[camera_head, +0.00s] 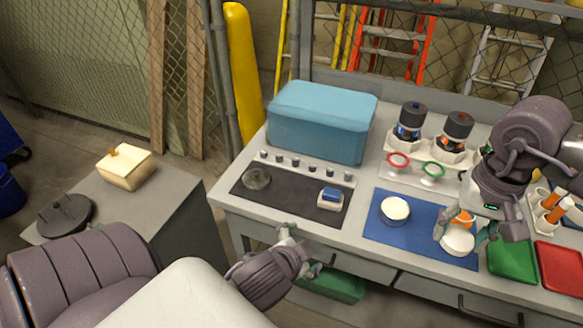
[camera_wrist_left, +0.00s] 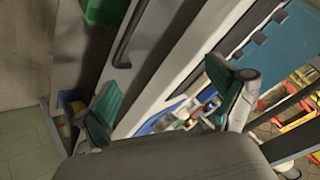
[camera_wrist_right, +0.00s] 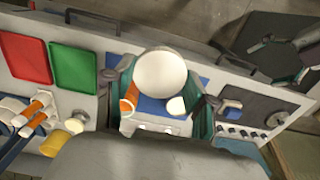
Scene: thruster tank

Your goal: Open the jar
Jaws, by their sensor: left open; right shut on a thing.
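A white round jar (camera_head: 458,241) is held low over the blue mat (camera_head: 375,232) in the head view. My right gripper (camera_head: 463,236) is shut on it, with a finger on each side. In the right wrist view the jar's round white top (camera_wrist_right: 160,73) sits between the fingers; I cannot tell its lid from its body. A second round container (camera_head: 394,209) with a cream top stands on the mat, left of my right gripper. My left gripper (camera_head: 303,250) is open and empty at the table's front edge; its spread fingers show in the left wrist view (camera_wrist_left: 165,92).
An orange piece (camera_head: 462,217) lies close behind the held jar. Green (camera_head: 512,258) and red (camera_head: 558,266) trays are at the right. A dark mat (camera_head: 290,197) with a glass dish (camera_head: 256,178) and blue-topped block (camera_head: 330,196) is at the left, before a blue box (camera_head: 320,120).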

